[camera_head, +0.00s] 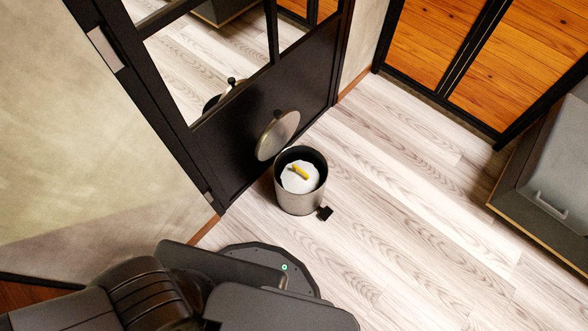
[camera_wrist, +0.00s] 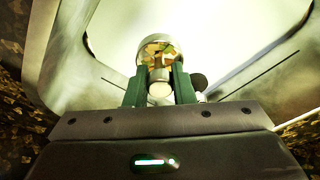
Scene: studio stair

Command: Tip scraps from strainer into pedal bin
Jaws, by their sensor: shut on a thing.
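The pedal bin (camera_head: 299,204) is a metal cylinder standing on the wooden floor in the head view. Its round lid (camera_head: 278,135) is tipped up and open at the back. Inside lie a white liner or item and a yellow piece (camera_head: 299,172). In the wrist view my gripper (camera_wrist: 160,80) has its green fingers shut on the strainer, apparently at its handle. The strainer (camera_wrist: 142,57) is small and round, with orange, green and yellowish scraps (camera_wrist: 158,48) showing in it. The gripper and strainer do not show in the head view, so their place relative to the bin cannot be told.
A dark framed glass door (camera_head: 270,100) stands right behind the bin. The bin's black pedal (camera_head: 325,213) sticks out at its front right. Wooden cabinet doors (camera_head: 480,60) and a grey unit with a handle (camera_head: 552,203) stand at the right. The floor (camera_head: 410,220) between is clear.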

